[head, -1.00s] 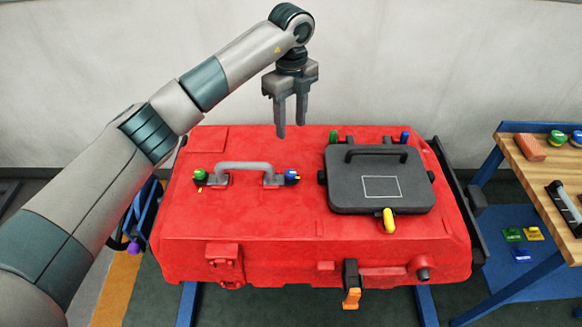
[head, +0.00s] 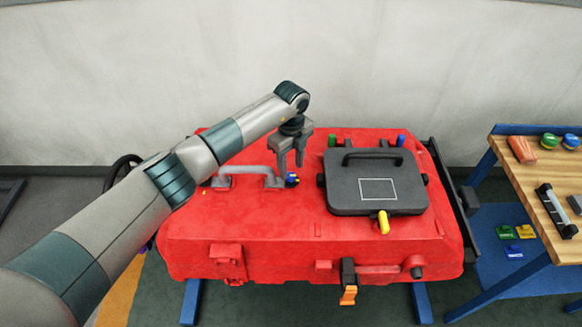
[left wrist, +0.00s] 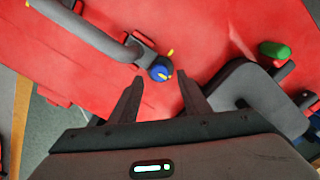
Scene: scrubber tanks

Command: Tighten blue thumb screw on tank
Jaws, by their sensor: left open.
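The red tank (head: 270,225) stands in front of me. A blue thumb screw (head: 292,179) with a yellow mark sits at the right end of the tank's grey handle (head: 248,169). My left gripper (head: 290,165) is open above that screw, pointing down. In the left wrist view the blue screw (left wrist: 161,72) appears between the spread fingertips (left wrist: 160,80), apart from both. The green screw at the handle's left end is hidden behind my left arm in the head view. My right gripper is not in view.
A dark lid (head: 376,195) with a black handle and a yellow latch (head: 383,222) lies to the right on the tank. Green (head: 332,140) and blue (head: 401,140) knobs stand at its back edge. A wooden workbench (head: 545,200) with parts is at the right.

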